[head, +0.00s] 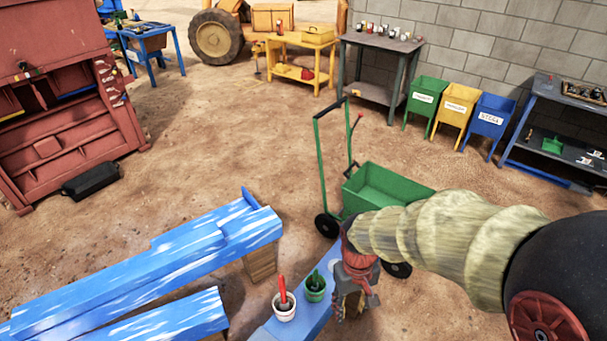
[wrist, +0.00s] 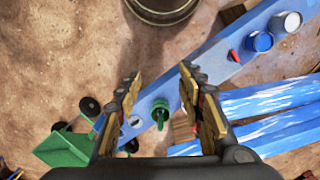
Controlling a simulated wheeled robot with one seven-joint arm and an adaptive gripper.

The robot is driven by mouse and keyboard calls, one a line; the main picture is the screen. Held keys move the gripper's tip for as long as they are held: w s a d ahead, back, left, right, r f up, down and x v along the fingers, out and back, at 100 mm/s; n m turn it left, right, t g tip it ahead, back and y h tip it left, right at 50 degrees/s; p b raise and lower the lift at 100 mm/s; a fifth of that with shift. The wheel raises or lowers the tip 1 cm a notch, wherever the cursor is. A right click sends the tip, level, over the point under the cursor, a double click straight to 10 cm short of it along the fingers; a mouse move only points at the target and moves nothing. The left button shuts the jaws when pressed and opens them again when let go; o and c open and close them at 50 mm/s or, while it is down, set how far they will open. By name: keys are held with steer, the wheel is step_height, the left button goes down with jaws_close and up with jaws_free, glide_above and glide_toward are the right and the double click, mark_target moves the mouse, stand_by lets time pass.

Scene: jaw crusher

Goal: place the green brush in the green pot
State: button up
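In the head view a green pot (head: 315,291) stands on a narrow blue bench. A dark green upright piece, apparently the green brush (head: 316,277), stands in it. The same green pot shows in the wrist view (wrist: 160,105) between my fingers, with a thin green handle-like part pointing down the picture. It is too small to separate brush from pot surely. My gripper (head: 352,305) is just right of the green pot in the head view. In the wrist view my gripper (wrist: 163,95) is open, its two fingers wide apart, with nothing visibly held.
A white pot with a red brush (head: 284,303) stands beside the green pot. The wrist view shows a red item (wrist: 233,55), a blue pot (wrist: 258,41) and a pale pot (wrist: 287,22) farther along the bench. A green cart (head: 385,185) and blue-white beams (head: 160,260) are close.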

steer(key=s+d+r+m+t+b, duration=0.1)
steer(key=s+d+r+t+b, duration=0.2)
steer(key=r, duration=0.4)
steer(key=s+d+r+m+t+b, duration=0.2)
steer(key=s+d+r+t+b, duration=0.1)
steer(key=r, duration=0.5)
steer(key=shift+s+d+t, duration=0.4)
steer(key=shift+s+d, duration=0.2)
steer(key=shift+s, duration=0.4)
steer(key=shift+r, duration=0.1)
